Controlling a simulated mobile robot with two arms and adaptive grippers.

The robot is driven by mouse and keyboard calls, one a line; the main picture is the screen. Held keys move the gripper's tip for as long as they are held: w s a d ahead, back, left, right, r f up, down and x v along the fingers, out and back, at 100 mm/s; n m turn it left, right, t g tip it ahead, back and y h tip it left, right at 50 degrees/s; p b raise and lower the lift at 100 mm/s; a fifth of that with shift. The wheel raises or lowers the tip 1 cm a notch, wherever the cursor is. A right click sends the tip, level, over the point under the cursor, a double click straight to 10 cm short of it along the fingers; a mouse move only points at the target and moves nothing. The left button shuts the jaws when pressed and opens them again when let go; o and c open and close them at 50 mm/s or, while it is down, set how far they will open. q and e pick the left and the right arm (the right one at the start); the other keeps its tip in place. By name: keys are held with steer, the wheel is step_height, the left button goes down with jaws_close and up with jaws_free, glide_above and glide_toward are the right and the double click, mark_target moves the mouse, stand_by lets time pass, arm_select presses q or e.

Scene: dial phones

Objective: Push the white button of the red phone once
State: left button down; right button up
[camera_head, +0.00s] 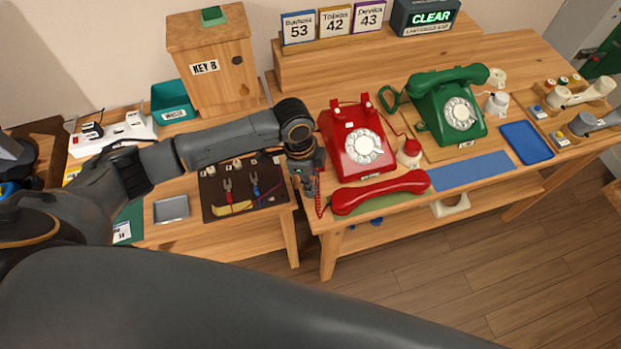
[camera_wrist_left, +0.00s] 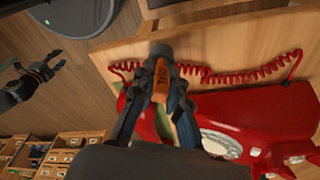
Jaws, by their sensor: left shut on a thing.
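The red phone (camera_head: 358,140) stands on the wooden table in the head view, with its white dial facing up. A small white spot that looks like its white button (camera_head: 349,125) sits above the dial. Its red handset (camera_head: 380,192) lies off the cradle in front of it. My left gripper (camera_head: 314,184) is just left of the phone, apart from the button. In the left wrist view my left gripper (camera_wrist_left: 163,58) is shut on an orange piece marked DIAL (camera_wrist_left: 161,82). The phone body (camera_wrist_left: 262,118) is partly hidden behind it. My right gripper (camera_wrist_left: 54,60) appears open, away from the table.
A green phone (camera_head: 447,108) with its handset on stands to the right. A small white-and-red bottle (camera_head: 409,152) stands between the phones. The red coiled cord (camera_wrist_left: 240,76) runs along the table edge. A blue tray (camera_head: 527,142) lies at the right.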

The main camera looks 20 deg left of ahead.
arm_select(q)
steer(key=shift+f, duration=0.15)
steer(key=c, duration=1.3)
jaws_free()
steer(key=shift+o, duration=0.2)
step_height(320, 180, up, 12)
steer(key=a, duration=0.1)
steer(key=shift+a, duration=0.4)
steer(key=shift+s, duration=0.1)
